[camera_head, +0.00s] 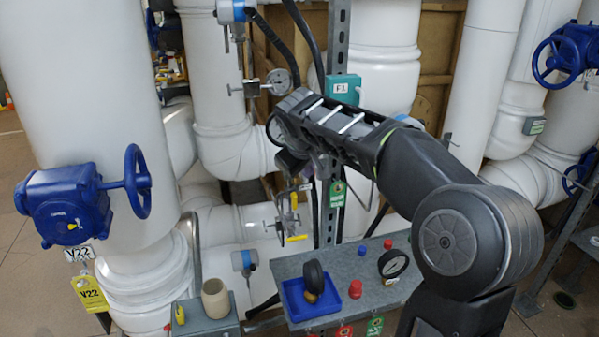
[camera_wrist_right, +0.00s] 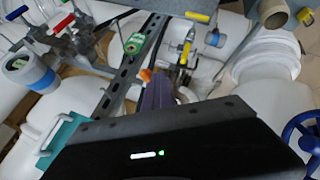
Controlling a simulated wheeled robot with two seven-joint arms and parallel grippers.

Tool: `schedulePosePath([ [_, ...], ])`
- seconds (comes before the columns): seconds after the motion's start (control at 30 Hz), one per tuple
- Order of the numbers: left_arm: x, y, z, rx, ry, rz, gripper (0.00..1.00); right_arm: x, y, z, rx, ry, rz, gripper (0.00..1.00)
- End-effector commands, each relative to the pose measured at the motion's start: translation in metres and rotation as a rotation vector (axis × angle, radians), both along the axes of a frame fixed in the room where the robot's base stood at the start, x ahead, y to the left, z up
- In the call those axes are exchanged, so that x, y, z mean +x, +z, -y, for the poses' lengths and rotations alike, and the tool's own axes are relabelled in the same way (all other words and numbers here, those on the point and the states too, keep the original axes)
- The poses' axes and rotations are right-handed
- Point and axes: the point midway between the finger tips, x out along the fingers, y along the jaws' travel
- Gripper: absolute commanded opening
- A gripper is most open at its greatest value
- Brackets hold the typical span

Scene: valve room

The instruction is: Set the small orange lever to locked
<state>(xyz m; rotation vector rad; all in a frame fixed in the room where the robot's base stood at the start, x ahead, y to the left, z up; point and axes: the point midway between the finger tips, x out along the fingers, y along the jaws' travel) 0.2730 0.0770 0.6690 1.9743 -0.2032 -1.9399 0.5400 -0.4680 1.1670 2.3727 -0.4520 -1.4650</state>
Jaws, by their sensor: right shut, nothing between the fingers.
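A small orange lever (camera_wrist_right: 146,75) shows in the right wrist view, just beyond and slightly left of my fingertips. Whether the fingers touch it I cannot tell. I cannot make it out in the head view, where my right arm and gripper cover that area. My right gripper (camera_wrist_right: 158,88) is shut and empty, its purplish fingers pointing toward the steel upright. In the head view the right gripper (camera_head: 298,168) is small and partly hidden by its own wrist, in front of the upright. My left gripper is not in view.
A slotted steel upright (camera_head: 328,213) carries a green tag (camera_head: 337,193). Yellow-handled valves (camera_head: 297,238) and a gauge (camera_head: 279,81) are close by. A grey shelf (camera_head: 345,270) below holds a blue tray (camera_head: 290,296) and loose parts. Thick white pipes surround the area.

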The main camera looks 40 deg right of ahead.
Motion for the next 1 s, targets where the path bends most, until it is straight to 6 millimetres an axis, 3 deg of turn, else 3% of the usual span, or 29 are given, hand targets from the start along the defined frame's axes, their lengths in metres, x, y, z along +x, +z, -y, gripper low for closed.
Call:
schedulePosePath([
  [0.07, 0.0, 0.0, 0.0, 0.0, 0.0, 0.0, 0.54, -0.003, 0.002, 0.009, -0.012, -0.015, 0.002, 0.0],
  [1.0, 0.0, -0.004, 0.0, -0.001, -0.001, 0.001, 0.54, 0.006, 0.002, -0.012, -0.007, -0.008, 0.003, 0.0],
])
